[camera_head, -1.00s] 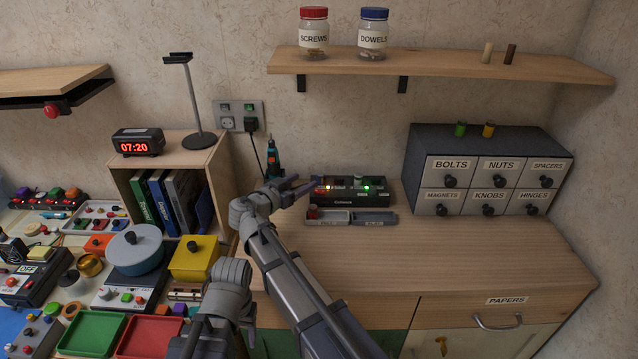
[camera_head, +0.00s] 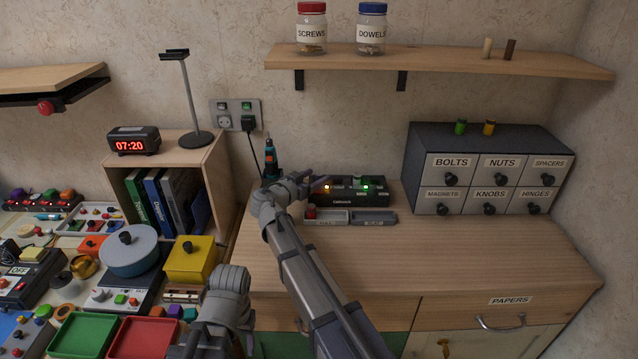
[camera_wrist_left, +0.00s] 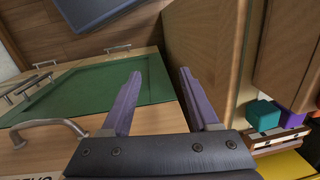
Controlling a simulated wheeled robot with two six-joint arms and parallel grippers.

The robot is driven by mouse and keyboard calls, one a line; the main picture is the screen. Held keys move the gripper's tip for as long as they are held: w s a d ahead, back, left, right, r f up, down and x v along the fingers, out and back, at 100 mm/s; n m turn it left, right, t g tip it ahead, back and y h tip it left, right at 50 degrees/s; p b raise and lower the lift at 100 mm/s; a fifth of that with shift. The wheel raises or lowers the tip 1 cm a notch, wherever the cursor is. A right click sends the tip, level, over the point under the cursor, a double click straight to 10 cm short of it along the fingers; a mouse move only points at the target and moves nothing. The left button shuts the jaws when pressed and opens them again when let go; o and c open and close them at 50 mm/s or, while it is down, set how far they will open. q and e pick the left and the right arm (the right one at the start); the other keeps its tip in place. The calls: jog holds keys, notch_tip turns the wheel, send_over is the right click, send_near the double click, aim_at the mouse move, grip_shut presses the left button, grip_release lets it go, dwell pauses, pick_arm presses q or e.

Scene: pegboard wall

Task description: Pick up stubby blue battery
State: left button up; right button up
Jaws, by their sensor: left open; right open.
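I cannot make out a stubby blue battery for certain in either view. A dark charger (camera_head: 375,191) with an orange and a green light stands at the back of the wooden counter; a green cell (camera_head: 365,181) sits in it. My right gripper (camera_head: 318,184) is at the charger's left end, open, and partly covers it; whether it touches anything there I cannot tell. My left gripper (camera_wrist_left: 160,88) is open and empty in the left wrist view, above a green panel and a wooden edge. In the head view its fingers are hidden behind its wrist.
A grey two-part tray (camera_head: 373,218) lies before the charger, with a red cylinder (camera_head: 311,212) at its left end. A drawer cabinet (camera_head: 487,170) stands right, under a shelf (camera_head: 440,63). The counter's front right is clear.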

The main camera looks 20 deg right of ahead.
grip_shut()
dwell(0.4)
